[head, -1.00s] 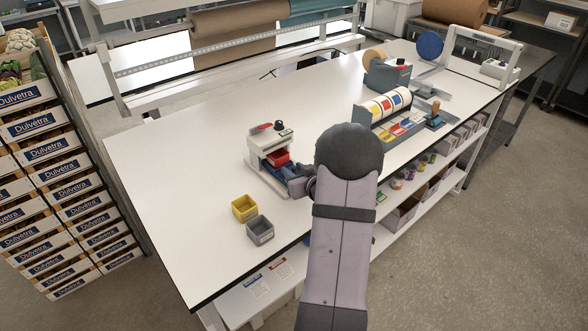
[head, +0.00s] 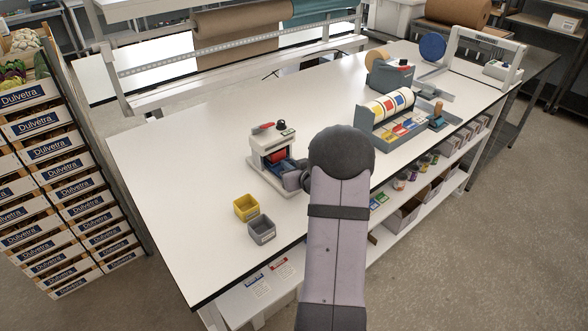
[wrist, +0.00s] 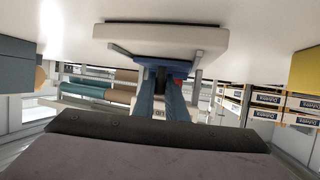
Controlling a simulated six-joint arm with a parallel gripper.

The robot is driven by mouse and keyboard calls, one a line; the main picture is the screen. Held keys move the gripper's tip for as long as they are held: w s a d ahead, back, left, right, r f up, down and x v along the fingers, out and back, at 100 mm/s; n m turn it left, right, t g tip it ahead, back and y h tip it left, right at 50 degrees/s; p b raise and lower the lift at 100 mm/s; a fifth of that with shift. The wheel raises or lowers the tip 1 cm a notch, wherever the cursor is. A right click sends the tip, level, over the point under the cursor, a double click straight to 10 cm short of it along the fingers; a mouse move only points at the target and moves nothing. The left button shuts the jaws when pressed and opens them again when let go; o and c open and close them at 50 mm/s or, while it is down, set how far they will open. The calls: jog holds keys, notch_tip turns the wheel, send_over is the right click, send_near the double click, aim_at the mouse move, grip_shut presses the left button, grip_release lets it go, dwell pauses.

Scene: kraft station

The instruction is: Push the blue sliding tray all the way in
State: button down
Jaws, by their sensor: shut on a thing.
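The blue sliding tray (head: 285,166) sits low in the front opening of a white press-like station (head: 258,147), with a red piece (head: 277,157) showing just above it. My gripper (head: 296,177) is at the tray's near end, on the right side of the station, partly hidden by my own arm. The fingers are close together and shut on the tray. How deep the tray sits is partly hidden.
A yellow bin (head: 246,208) and a grey bin (head: 262,230) stand in front of the station near the table's edge. A tape and label rack (head: 392,120) stands to the right. The white tabletop (head: 180,170) left of the station is clear.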

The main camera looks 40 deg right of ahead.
jog(key=shift+w+r, duration=0.1)
jog(key=shift+r, duration=0.05)
jog(key=c, duration=1.8)
grip_release()
jog(key=shift+w, duration=0.1)
jog(key=shift+o, duration=0.2)
jog(key=shift+s, duration=0.25)
jog(key=shift+b+v, duration=0.9)
jog(key=shift+v, duration=2.6)
jog(key=shift+a, duration=0.1)
jog(key=shift+w, duration=0.1)
